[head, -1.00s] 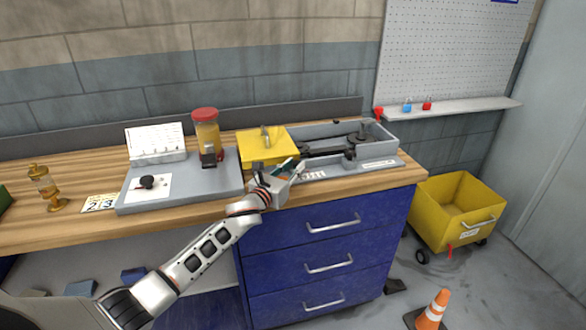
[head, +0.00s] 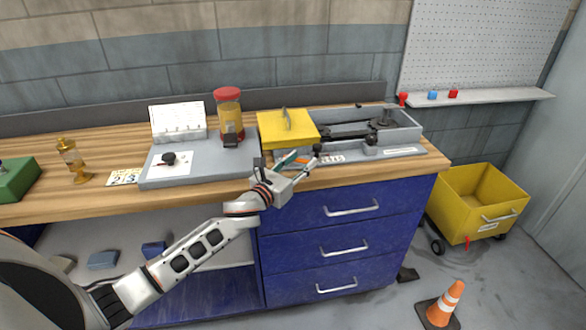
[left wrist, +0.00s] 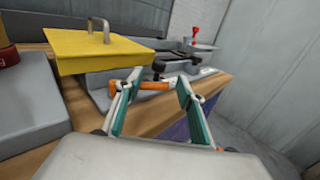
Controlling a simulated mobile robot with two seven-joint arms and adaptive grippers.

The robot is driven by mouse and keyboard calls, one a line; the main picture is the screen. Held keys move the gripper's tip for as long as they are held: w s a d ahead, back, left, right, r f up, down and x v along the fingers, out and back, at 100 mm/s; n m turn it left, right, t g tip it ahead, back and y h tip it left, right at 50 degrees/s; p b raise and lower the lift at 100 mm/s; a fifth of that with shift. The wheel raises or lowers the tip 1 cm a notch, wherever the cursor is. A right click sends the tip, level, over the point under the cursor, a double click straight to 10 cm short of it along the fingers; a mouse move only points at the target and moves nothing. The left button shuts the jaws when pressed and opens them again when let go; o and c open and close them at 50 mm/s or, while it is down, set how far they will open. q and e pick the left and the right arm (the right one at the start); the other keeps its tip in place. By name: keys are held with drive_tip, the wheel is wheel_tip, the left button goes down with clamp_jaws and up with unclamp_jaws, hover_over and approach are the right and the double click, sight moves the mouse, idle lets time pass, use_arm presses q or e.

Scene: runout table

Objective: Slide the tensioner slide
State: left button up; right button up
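The grey tensioner unit (head: 415,124) sits at the right end of the bench, with dark parts in its trough. A small dark block (head: 371,140) stands at its front rail and looks like the slide; I cannot be sure. In the left wrist view a dark knobbed part (left wrist: 160,66) shows just beyond the fingertips. My left gripper (head: 304,157) is at the bench's front edge, below the yellow cover. Its teal-padded fingers (left wrist: 157,82) are spread apart. A short orange bar (left wrist: 153,85) appears between them; I cannot tell whether it is held. My right gripper is out of view.
The yellow cover (head: 288,130) with a handle lies left of the trough. A grey base plate (head: 210,170) and a red-lidded jar (head: 229,110) stand further left. Blue drawers (head: 350,225) are below. A yellow cart (head: 480,205) and an orange cone (head: 445,300) stand on the floor.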

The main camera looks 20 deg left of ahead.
use_arm(q)
drive_tip(key=shift+s+a, duration=0.2)
drive_tip(key=shift+s, duration=0.85)
drive_tip(key=shift+s+a, duration=0.2)
drive_tip(key=shift+s, duration=0.8)
drive_tip(key=s+a+f+n+g+y, duration=0.3)
drive_tip(key=s+f+n, duration=0.2)
drive_tip(key=s+n, duration=0.6)
drive_tip(key=s+a+f+n+g+y, duration=0.2)
drive_tip(key=s+a+f+n+g, duration=0.15)
drive_tip(key=s+n, duration=0.7)
drive_tip(key=s+a+f+n+g+y, duration=0.2)
drive_tip(key=s+f+n+g+y, duration=0.3)
drive_tip(key=s+n, duration=0.6)
drive_tip(key=d+f+n+t+h, duration=0.1)
drive_tip(key=d+f+t+h, duration=0.3)
drive_tip(key=d+f+h, duration=0.5)
drive_tip(key=d+f, duration=0.5)
drive_tip(key=d, duration=0.2)
drive_tip(key=shift+s+d+f+t, duration=0.15)
drive_tip(key=shift+s+f+t, duration=0.1)
drive_tip(key=shift+s+t, duration=0.15)
